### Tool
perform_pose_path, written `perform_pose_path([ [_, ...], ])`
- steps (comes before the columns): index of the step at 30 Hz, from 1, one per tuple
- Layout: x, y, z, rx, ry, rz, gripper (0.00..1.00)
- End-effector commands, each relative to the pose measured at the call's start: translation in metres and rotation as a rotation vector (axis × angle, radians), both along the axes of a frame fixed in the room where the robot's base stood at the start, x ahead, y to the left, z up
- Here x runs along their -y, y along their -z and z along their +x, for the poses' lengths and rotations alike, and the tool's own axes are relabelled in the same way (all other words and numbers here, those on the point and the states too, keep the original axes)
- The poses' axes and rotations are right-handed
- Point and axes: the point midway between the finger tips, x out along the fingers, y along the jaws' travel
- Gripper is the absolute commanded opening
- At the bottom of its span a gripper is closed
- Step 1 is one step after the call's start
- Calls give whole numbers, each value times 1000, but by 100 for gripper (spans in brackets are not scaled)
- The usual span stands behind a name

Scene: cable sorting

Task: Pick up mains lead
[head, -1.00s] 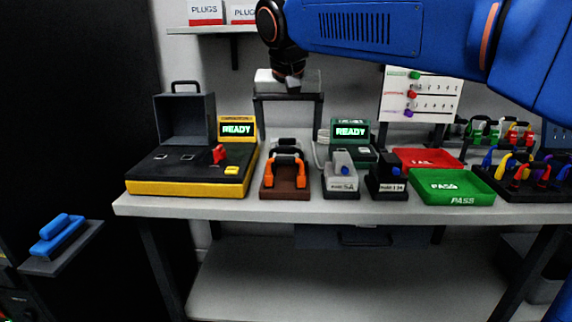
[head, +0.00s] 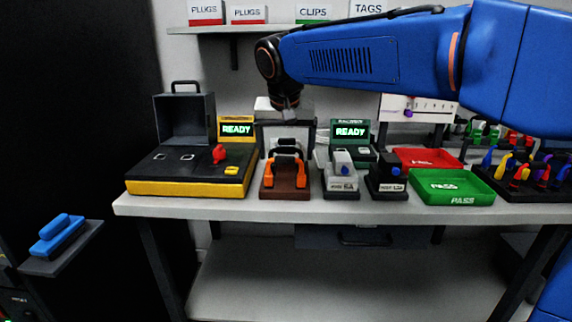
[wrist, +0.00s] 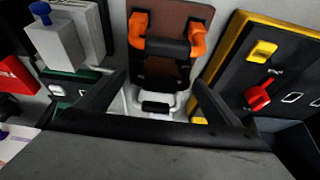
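A lead with orange ends and a black grip bar (head: 285,168) lies on a brown board (head: 285,193) near the middle of the bench. It shows at the top of the wrist view (wrist: 167,48). Behind it is a pale lead with a black grip (wrist: 157,107), partly hidden in the head view. I cannot tell for sure which of them is the mains lead. My gripper (wrist: 160,78) is open and empty, its two dark fingers spread either side of the pale lead's grip in the picture. In the head view my gripper (head: 290,114) hangs above and behind the board.
A black and yellow tester (head: 190,170) stands left of the board. A green-framed display (head: 350,131) and a raised stand are behind.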

Motion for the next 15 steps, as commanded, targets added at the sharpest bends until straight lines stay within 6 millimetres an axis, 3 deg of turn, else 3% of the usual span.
perform_pose_path([
  [1, 0, 0, 0, 0, 0, 0, 73],
  [5, 0, 0, 0, 0, 0, 0, 44],
  [15, 0, -5, 0, 1, 1, 0, 44],
])
